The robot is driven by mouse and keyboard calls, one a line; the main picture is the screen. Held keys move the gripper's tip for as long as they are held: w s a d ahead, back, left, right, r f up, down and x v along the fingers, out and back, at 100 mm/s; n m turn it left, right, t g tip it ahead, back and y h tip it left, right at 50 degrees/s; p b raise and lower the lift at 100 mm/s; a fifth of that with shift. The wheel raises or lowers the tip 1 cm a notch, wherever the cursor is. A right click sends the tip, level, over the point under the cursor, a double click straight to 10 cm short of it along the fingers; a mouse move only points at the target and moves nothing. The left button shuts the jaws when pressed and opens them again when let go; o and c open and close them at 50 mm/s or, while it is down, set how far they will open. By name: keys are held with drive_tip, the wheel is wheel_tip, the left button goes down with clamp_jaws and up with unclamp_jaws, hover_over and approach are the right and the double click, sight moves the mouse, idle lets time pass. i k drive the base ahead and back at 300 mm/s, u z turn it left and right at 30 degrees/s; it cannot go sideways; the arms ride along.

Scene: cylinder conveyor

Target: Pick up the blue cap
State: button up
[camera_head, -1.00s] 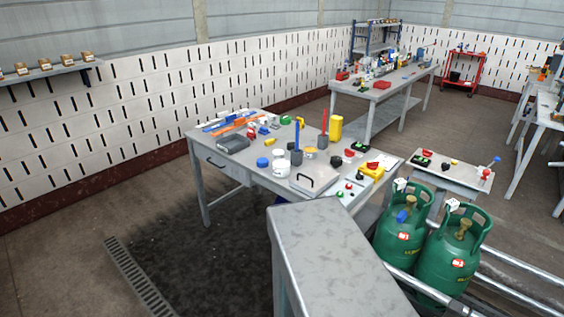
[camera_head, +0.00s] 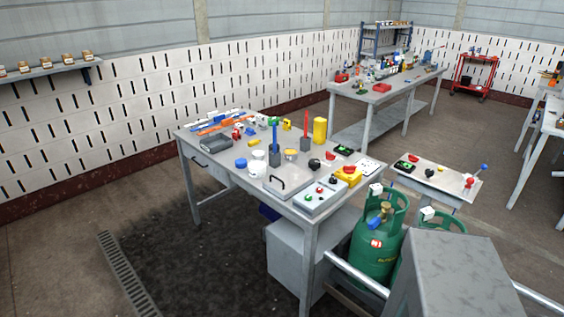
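Two small blue things could be the blue cap, and I cannot tell which is meant. One is a low round blue piece (camera_head: 241,163) on the left front part of the near workbench (camera_head: 215,170). The right green cylinder (camera_head: 449,219) is mostly hidden behind a grey block-shaped part in the lower right.
The bench also bears white tubs (camera_head: 257,169), upright red (camera_head: 306,130) and blue rods, a yellow container (camera_head: 319,130) and a button box (camera_head: 320,197). A small side table (camera_head: 450,190) stands right. Metal rails (camera_head: 357,276) run by the cylinders. Floor at left is free.

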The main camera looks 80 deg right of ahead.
sight(241, 163)
drive_tip(key=u, duration=0.05)
drive_tip(key=k, duration=0.2)
drive_tip(key=z, duration=0.85)
drive_tip(key=i, duration=1.6)
drive_tip(key=u, duration=0.15)
drive_tip(key=k, duration=0.9)
drive_tip(key=u, duration=0.05)
